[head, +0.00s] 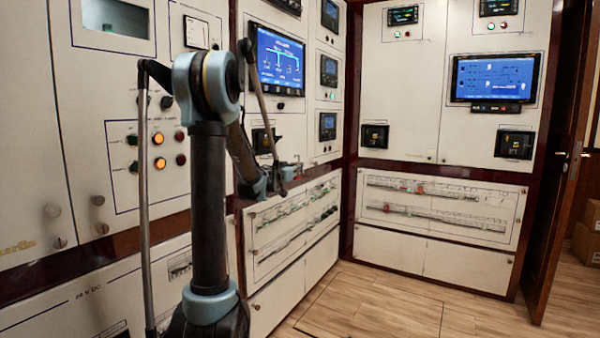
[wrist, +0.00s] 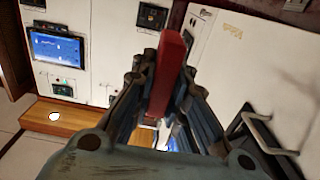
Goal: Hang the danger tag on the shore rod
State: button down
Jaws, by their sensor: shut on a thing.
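My gripper (wrist: 165,85) is shut on a red slab, which I take for the danger tag (wrist: 170,58). The slab sticks up from between the fingers in the wrist view, and its face and any lettering cannot be read. In the head view my gripper (head: 284,180) is small and partly hidden by my own arm, just above the left wall's breaker panel (head: 262,272). I cannot pick out the shore rod for certain in either view.
The back wall's breaker panel (head: 440,225) carries two rows with small red and green parts. Screens (head: 494,78) and cabinets line both walls. A wooden door (head: 556,165) stands at the right. The wooden floor (head: 380,305) between is clear. A metal handle (wrist: 262,132) shows in the wrist view.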

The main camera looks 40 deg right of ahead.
jog(key=w+a+f, duration=0.1)
jog(key=w+a, duration=0.4)
jog(key=w, duration=0.7)
jog(key=shift+w, duration=0.15)
dwell(1.1)
jog(key=shift+f, duration=0.1)
jog(key=c, duration=1.5)
grip_release()
